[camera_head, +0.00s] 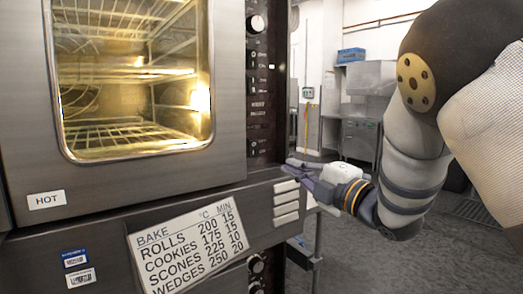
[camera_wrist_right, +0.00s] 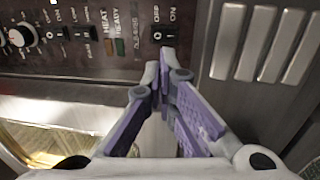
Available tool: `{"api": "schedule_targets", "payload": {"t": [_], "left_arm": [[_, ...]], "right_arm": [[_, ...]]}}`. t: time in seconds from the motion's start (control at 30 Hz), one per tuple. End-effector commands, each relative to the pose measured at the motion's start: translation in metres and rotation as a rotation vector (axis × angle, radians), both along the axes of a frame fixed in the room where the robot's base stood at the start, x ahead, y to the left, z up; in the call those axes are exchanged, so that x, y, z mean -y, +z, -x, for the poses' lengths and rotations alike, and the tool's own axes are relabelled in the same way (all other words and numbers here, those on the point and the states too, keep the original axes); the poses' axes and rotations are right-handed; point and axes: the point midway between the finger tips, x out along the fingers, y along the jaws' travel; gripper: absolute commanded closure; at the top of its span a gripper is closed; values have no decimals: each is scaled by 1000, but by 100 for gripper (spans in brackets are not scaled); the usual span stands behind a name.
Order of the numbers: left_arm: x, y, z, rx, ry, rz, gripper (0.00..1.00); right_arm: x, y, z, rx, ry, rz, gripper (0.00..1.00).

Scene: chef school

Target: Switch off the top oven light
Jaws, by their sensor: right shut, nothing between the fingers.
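The top oven (camera_head: 25,110) fills the left of the head view, and its window glows yellow from a lit lamp (camera_head: 200,98) inside. Its dark control panel (camera_head: 262,100) is a vertical strip with a knob and small switches. My right gripper (camera_head: 290,170) is shut and empty near the panel's lower end. Which switch is for the light is not readable.
The wrist view shows a knob (camera_wrist_right: 21,35) and more switches (camera_wrist_right: 81,32) along the panel. Several pale slats (camera_head: 286,198) sit below the panel. A bake chart (camera_head: 188,246) hangs on the oven front. Open floor (camera_head: 350,250) lies to the right.

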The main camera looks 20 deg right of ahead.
Motion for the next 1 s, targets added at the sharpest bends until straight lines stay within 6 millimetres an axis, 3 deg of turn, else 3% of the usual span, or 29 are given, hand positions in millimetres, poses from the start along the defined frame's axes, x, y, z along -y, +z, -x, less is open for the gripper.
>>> {"api": "schedule_targets", "payload": {"t": [0.5,0.7,1.0], "left_arm": [[0,-13,14,-52,0,0,45],[0,-17,18,-67,0,1,45],[0,-16,17,-65,0,1,45]], "right_arm": [[-37,6,-101,-7,1,-1,100],[-43,12,-120,-5,-1,-2,100],[-44,16,-122,-1,-1,-2,100]]}}
